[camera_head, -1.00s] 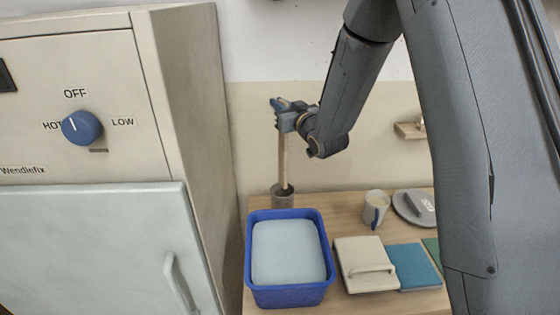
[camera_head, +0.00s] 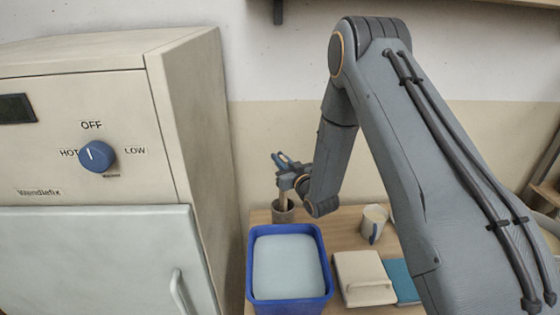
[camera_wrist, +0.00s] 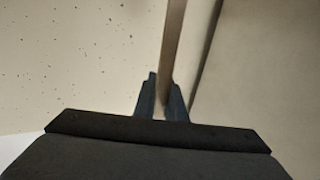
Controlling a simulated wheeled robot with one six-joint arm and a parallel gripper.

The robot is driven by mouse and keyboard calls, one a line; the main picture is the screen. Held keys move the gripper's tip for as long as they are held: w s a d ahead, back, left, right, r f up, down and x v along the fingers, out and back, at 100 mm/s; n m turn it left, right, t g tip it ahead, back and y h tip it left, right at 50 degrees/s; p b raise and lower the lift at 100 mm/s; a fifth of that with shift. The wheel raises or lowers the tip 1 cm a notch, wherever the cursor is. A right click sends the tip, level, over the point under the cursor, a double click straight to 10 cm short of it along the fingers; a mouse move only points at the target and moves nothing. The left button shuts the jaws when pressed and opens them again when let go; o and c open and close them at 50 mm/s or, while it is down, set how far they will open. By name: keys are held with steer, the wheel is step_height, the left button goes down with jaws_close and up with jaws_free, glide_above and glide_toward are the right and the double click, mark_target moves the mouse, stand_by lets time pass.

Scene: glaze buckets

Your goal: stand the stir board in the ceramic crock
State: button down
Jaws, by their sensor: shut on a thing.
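The ceramic crock (camera_head: 283,214) is a small grey-brown cylinder on the table behind the blue bucket. My gripper (camera_head: 287,172) is just above it, shut on the stir board (camera_head: 283,197), a narrow wooden strip. The board is roughly upright, and its lower end goes down into the crock's mouth in the head view. That lower end is hidden, so I cannot tell whether it touches the bottom. In the wrist view, the board (camera_wrist: 173,45) runs up from between the two dark fingers (camera_wrist: 162,100); the crock is not seen there.
A blue bucket (camera_head: 251,278) with pale contents stands in front of the crock. A mug (camera_head: 373,222), a cream lidded box (camera_head: 358,272) and a teal slab (camera_head: 401,282) lie to the right. A tall cream cabinet (camera_head: 185,120) stands close on the left.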

steer(key=shift+f, duration=0.7)
steer(key=c, duration=1.8)
jaws_free()
